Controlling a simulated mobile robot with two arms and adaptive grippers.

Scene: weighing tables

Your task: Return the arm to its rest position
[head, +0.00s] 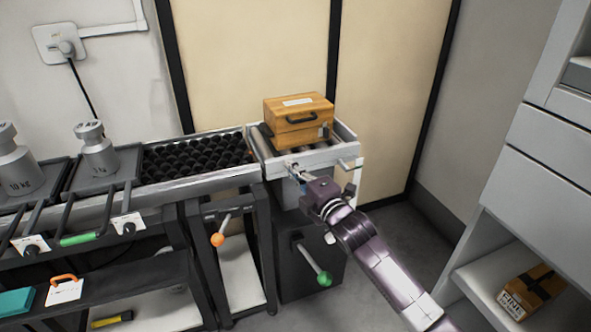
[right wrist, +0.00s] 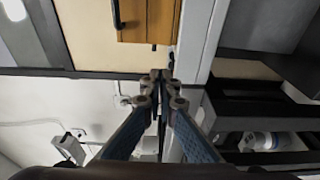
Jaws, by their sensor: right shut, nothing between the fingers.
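My right arm comes in from the lower right in the head view. Its gripper (head: 293,168) is at the front edge of the roller stand, just below and in front of a wooden box (head: 297,122). In the right wrist view the two fingers of the gripper (right wrist: 160,78) meet at their tips, shut with nothing between them. The wooden box (right wrist: 146,20) shows at the top of that view, apart from the fingertips. My left gripper is in neither view.
The box sits on the end stand (head: 347,153). A black roller section (head: 200,152) and metal weights (head: 96,150) are to the left. Levers with orange (head: 217,240) and green (head: 324,278) knobs stick out in front. A shelf unit with a carton (head: 530,290) stands at right.

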